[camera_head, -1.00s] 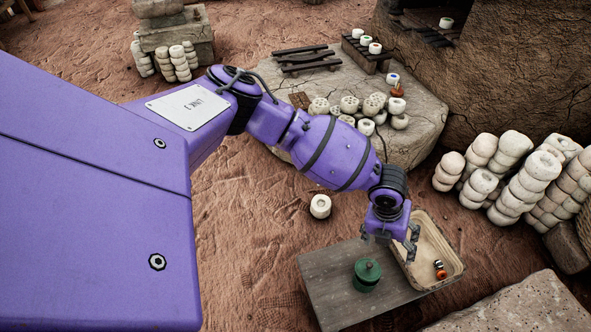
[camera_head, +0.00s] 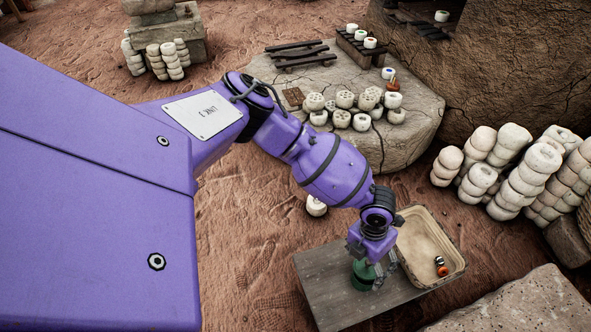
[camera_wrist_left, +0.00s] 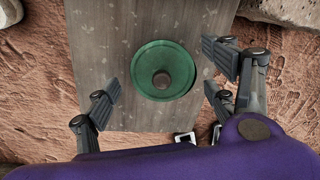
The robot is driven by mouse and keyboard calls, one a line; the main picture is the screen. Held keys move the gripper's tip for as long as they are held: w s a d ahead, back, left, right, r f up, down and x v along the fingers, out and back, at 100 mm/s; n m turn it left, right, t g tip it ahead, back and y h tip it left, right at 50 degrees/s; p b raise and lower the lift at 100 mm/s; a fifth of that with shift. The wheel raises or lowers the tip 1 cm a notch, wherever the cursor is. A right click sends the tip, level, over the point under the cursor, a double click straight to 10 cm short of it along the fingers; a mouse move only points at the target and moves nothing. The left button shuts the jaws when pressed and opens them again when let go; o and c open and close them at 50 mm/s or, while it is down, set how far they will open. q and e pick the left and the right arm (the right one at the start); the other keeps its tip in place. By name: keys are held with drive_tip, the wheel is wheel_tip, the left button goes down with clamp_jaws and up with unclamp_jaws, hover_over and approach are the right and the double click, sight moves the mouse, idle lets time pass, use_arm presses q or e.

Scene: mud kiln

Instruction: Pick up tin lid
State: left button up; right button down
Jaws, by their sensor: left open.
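The tin is green with a round green lid (camera_wrist_left: 163,70) and a dark knob in its middle. In the head view the green tin (camera_head: 362,277) stands on the grey wooden board, partly hidden by my gripper. My left gripper (camera_head: 372,272) is directly above the tin, pointing down. In the left wrist view its fingers (camera_wrist_left: 165,90) are spread wide, one pair on each side of the lid, and touch nothing. The gripper is open and empty. My right gripper is not in view.
A stone slab (camera_head: 415,135) with several white pots is behind. White stacks (camera_head: 510,175) stand at the right.

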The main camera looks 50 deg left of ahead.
use_arm(q)
drive_tip(key=shift+w, duration=0.15)
drive_tip(key=shift+c, duration=0.3)
drive_tip(key=shift+f, duration=0.1)
drive_tip(key=c, duration=0.7)
drive_tip(key=shift+c, duration=0.2)
